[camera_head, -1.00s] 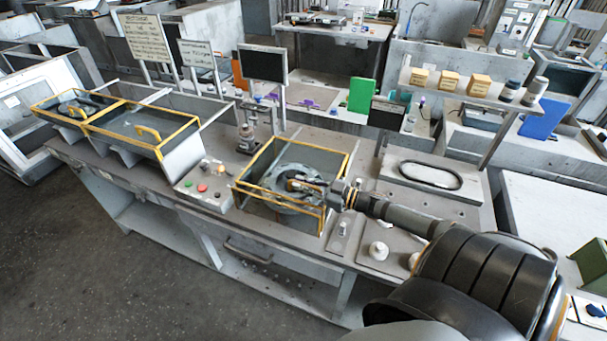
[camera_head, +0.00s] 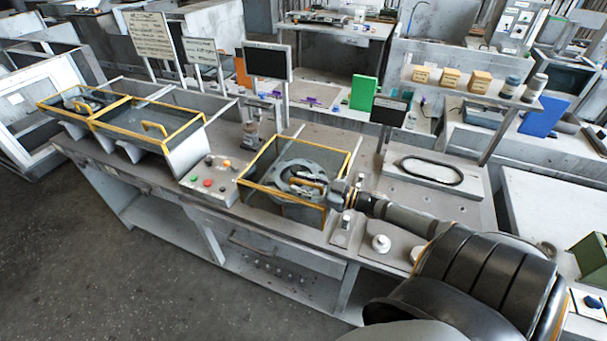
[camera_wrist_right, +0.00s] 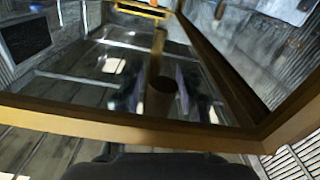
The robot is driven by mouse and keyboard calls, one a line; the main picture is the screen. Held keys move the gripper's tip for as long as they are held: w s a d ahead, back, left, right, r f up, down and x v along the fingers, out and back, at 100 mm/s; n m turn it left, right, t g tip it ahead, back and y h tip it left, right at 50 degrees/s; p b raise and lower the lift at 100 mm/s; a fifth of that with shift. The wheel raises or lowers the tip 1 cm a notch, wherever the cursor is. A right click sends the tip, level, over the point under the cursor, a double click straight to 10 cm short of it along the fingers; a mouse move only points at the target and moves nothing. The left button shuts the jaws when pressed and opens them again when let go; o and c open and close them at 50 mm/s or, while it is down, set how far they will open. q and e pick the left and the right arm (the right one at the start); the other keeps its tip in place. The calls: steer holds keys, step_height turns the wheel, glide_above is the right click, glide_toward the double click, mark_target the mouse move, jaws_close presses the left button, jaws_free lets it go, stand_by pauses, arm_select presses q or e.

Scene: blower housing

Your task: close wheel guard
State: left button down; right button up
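The wheel guard (camera_head: 350,166), a clear box with a yellow frame, stands on the bench over a grey round wheel part (camera_head: 292,170). In the head view its yellow lid frame looks about level with the box rim, and a yellow handle (camera_head: 310,182) shows near the front right. My right gripper (camera_head: 332,188) reaches in from the right at that handle. In the right wrist view, dark blurred fingers (camera_wrist_right: 160,98) show through the clear panel on both sides of a yellow-brown bar. Whether they press on it is unclear. My left gripper is out of view.
A control panel with coloured buttons (camera_head: 208,180) is left of the guard. Two yellow-framed trays (camera_head: 118,118) stand farther left. A small press (camera_head: 252,134) and a dark screen (camera_head: 268,64) are behind it. A plate with an oval belt (camera_head: 432,172) lies to the right.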

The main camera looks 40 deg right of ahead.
mark_target(322, 190)
steer(key=shift+s+d, duration=0.15)
steer(key=shift+d, duration=0.05)
steer(key=v, duration=0.6)
steer(key=shift+s+a+f, duration=0.1)
steer(key=shift+a+f, duration=0.05)
steer(key=shift+s+d, duration=0.3)
steer(key=shift+s, duration=0.1)
